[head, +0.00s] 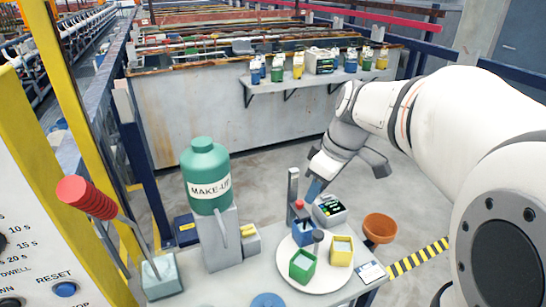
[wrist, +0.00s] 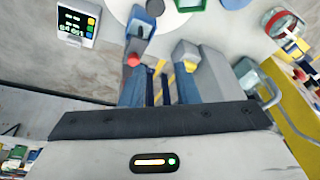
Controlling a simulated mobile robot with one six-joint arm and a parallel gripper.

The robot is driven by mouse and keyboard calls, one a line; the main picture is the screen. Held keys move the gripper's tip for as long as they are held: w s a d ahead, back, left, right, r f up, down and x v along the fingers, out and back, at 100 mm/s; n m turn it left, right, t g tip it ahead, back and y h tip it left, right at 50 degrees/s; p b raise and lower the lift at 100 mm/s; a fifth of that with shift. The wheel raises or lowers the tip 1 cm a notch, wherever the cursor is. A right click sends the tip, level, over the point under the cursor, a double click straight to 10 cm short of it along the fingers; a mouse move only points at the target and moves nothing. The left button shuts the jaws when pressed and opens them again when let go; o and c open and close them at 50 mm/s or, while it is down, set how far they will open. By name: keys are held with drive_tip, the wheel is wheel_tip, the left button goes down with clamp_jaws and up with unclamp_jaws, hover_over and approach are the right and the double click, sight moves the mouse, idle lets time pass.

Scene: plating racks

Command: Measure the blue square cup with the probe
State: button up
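The blue square cup (head: 303,234) stands on a white round turntable (head: 290,268), partly hidden behind a dark knob. It also shows at the top of the wrist view (wrist: 141,24). A red-topped part (head: 299,204), perhaps the probe, shows beside a grey upright post (head: 293,188) behind the cup. The red part is also in the wrist view (wrist: 134,59), close to the left fingertip. My gripper (head: 316,188) is above and behind the turntable. In the wrist view its blue fingers (wrist: 160,82) look apart, with nothing clearly between them.
A green cup (head: 302,265) and a yellow cup (head: 341,250) share the turntable. A meter with a display (head: 329,209) and a terracotta bowl (head: 380,228) are at right. A green MAKE-UP bottle (head: 206,175) on a grey block and a red-handled lever (head: 86,197) are at left.

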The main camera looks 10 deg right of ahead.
sight(301, 202)
drive_tip(key=w+d+f+n+y+b, duration=0.2)
drive_tip(key=w+f+n, duration=0.1)
drive_tip(key=w+n, duration=0.25)
drive_tip(key=shift+m, duration=0.35)
drive_tip(key=x, duration=0.7)
drive_tip(key=shift+w+a+f, duration=0.1)
drive_tip(key=shift+w+f, duration=0.05)
drive_tip(key=shift+w, duration=0.2)
drive_tip(key=shift+c, duration=0.3)
clamp_jaws()
